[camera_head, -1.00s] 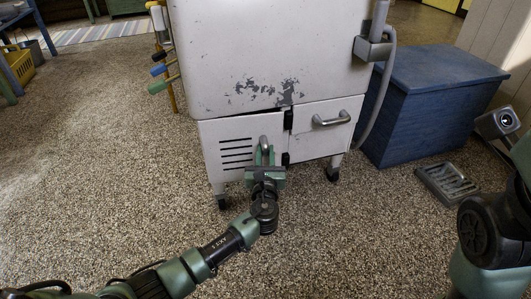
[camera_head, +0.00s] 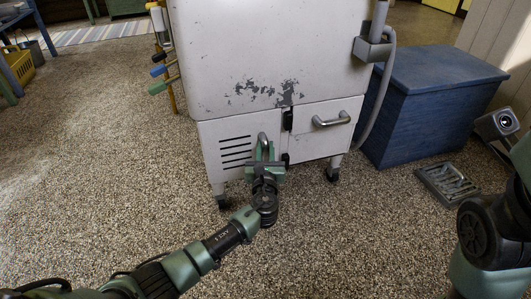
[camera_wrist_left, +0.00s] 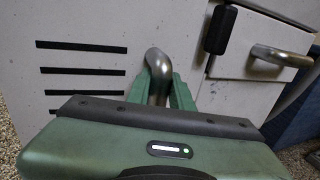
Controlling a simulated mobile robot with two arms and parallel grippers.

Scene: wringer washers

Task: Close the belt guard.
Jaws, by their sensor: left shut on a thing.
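The belt guard appears to be the white louvered panel (camera_head: 228,150) at the lower left of the washer (camera_head: 270,55). It has a row of dark slots and an upright metal handle (camera_head: 262,140). The panel looks nearly flush with the body. My left gripper (camera_head: 265,153) is shut on this handle; in the left wrist view the green fingers (camera_wrist_left: 172,92) sit around the handle bar (camera_wrist_left: 157,75). The fingers hide part of the handle. A black catch (camera_wrist_left: 219,30) is at the panel's right edge. My right gripper is out of view.
A second white panel (camera_head: 335,140) with a horizontal handle (camera_head: 332,120) is right of the guard. A blue chest (camera_head: 425,115) stands at the right, with a grey metal tray (camera_head: 450,184) on the floor before it. The speckled floor in front is mostly clear.

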